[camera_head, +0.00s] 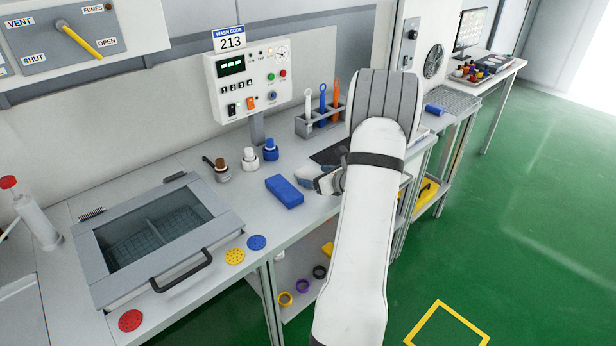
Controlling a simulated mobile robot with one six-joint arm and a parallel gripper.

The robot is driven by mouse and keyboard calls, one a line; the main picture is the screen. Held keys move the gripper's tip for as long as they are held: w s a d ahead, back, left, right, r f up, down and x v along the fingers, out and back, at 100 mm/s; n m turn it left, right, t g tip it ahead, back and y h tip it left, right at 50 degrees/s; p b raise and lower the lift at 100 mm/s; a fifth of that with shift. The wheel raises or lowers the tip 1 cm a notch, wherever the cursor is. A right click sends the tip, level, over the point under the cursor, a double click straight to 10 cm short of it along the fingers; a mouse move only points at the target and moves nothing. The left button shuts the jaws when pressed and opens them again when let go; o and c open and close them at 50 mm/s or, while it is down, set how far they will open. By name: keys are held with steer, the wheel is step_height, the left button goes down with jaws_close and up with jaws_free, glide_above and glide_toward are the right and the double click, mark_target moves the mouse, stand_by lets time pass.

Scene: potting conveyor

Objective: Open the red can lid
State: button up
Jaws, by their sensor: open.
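I cannot make out a red can with a lid in this view. A red perforated disc (130,320) lies flat on the bench's front edge at the lower left. A white bottle (38,222) with a red top stands at the far left. My gripper (320,180) is over the bench, right of a blue block (284,191) and well apart from the red disc. Its jaws are open and partly hidden by my arm. Nothing shows between them. My arm also hides part of the bench behind it.
A glass-lidded basin with a dark handle (183,273) fills the left bench. Yellow (235,256) and blue (257,242) discs lie beside it. Several small bottles stand behind the blue block. A rack (318,121) of tools and a control panel (250,85) stand farther back.

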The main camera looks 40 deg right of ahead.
mark_target(313, 176)
steer(key=x, duration=0.4)
steer(key=shift+p, duration=0.3)
steer(key=shift+c, duration=0.6)
